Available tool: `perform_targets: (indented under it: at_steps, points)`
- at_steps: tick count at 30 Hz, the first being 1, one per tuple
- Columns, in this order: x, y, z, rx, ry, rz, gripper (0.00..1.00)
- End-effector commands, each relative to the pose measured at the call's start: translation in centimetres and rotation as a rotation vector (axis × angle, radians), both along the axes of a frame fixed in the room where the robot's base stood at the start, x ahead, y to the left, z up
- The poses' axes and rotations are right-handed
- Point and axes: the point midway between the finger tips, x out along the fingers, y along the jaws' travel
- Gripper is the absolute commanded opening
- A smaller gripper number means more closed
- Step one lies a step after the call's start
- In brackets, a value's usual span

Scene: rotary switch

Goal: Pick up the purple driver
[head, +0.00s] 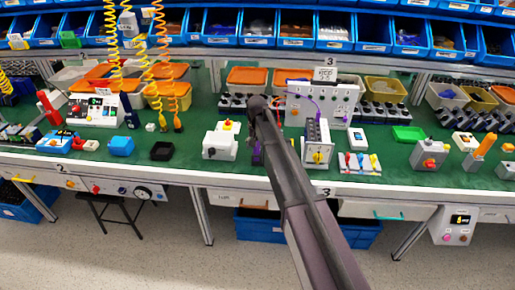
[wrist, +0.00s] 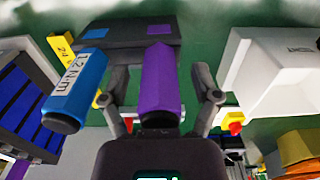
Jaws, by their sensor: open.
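The purple driver (wrist: 162,85) stands in the middle of the wrist view, between the two open fingers of my gripper (wrist: 160,76). A gap shows on each side, so the fingers do not appear to close on it.
A white box (wrist: 272,75) stands right of my gripper in the wrist view, with a red and yellow knob (wrist: 234,121) nearby. The green bench (head: 190,175) carries a white switch box (head: 220,142) left of my arm and a tester panel (head: 322,101) right of it.

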Motion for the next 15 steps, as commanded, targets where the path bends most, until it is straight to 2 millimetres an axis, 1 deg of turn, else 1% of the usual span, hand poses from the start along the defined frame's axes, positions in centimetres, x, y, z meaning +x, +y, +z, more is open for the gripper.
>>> perform_targets:
  at_steps: [9, 11, 12, 14, 15]
  points:
    - [0.0, -0.02, 0.0, 0.0, 0.0, 0.0, 0.8]
    - [0.0, -0.02, 0.0, 0.0, 0.0, 0.0, 0.62]
    - [0.01, -0.02, 0.0, 0.0, 0.0, 0.0, 0.5]
    - [0.01, -0.02, 0.0, 0.0, 0.0, 0.0, 0.32]
    - [0.0, -0.03, 0.0, 0.0, 0.0, 0.0, 0.2]
